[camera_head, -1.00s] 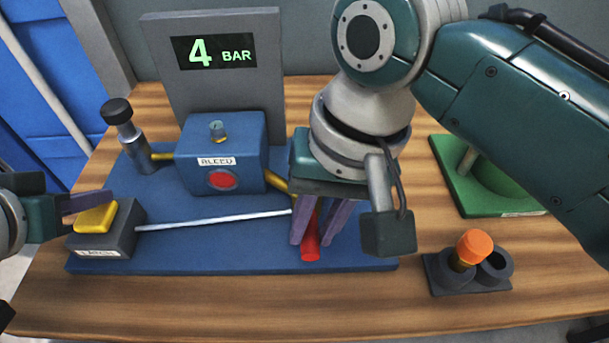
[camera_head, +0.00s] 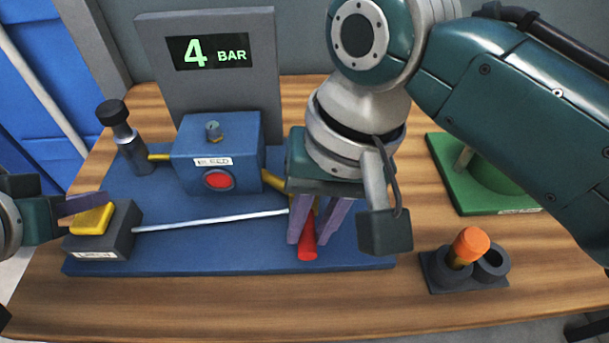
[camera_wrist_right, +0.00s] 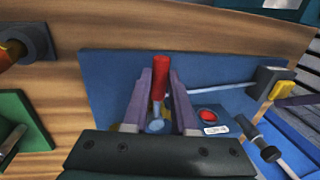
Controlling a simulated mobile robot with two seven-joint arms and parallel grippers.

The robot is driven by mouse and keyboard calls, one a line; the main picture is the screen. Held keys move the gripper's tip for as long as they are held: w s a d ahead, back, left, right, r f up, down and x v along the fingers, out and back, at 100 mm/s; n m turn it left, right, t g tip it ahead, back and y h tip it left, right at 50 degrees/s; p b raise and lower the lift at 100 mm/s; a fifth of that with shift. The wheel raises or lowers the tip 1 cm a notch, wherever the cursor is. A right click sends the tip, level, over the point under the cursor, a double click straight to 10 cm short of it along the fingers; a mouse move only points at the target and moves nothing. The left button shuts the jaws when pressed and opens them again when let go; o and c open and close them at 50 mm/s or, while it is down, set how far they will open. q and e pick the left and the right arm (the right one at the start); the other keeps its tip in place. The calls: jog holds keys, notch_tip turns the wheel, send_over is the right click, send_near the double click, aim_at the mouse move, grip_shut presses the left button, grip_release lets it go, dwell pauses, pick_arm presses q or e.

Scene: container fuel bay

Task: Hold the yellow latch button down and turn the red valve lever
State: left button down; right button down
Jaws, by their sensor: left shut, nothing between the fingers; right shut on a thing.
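The yellow latch button (camera_head: 92,220) sits on a dark grey latch box (camera_head: 105,242) at the left of the blue base plate (camera_head: 210,262). My left gripper (camera_head: 98,203) is shut and empty, its fingertips at the top of the button; whether they press it I cannot tell. The red valve lever (camera_head: 307,248) points toward the front edge of the plate. My right gripper (camera_head: 312,238) is shut on the lever, one purple finger on each side. The right wrist view shows the lever's red end (camera_wrist_right: 160,70) between the fingers. The valve body is mostly hidden.
A display (camera_head: 210,55) reads 4 BAR. A blue box (camera_head: 240,150) labelled BLEED has a red button (camera_head: 218,180). A white rod (camera_head: 210,220) runs from the latch box toward the valve. An orange-capped piece (camera_head: 470,243) stands in a dark holder, near a green stand (camera_head: 462,190).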

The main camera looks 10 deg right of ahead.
jog(key=shift+n, duration=0.3)
jog(key=d+n, duration=0.1)
jog(key=n, duration=0.1)
jog(key=d+n, duration=0.1)
jog(key=shift+w+d+g, duration=0.3)
jog(key=shift+d+g, duration=0.05)
jog(key=shift+g, duration=0.05)
jog(key=d+n, duration=0.1)
jog(key=n, duration=0.1)
jog(key=w+d+n, duration=0.1)
jog(key=n, duration=0.1)
jog(key=shift+w+d+g, duration=0.1)
jog(key=shift+d+g, duration=0.05)
jog(key=shift+g, duration=0.15)
jog(key=w+d+n, duration=0.1)
jog(key=w+n, duration=0.1)
jog(key=n, duration=0.1)
jog(key=shift+d+r+h, duration=0.1)
jog(key=shift+d+h, duration=0.25)
jog(key=shift+h, duration=0.05)
jog(key=shift+w+d+n+g+h, duration=0.25)
jog(key=shift+w+n, duration=0.4)
jog(key=shift+n, duration=0.45)
jog(key=shift+w+d+n+g+h, duration=0.15)
jog(key=shift+w+d+n, duration=0.35)
jog(key=shift+n, duration=0.6)
jog(key=shift+w+a, duration=0.1)
jog(key=shift+a, duration=0.05)
jog(key=c, duration=0.7)
grip_release()
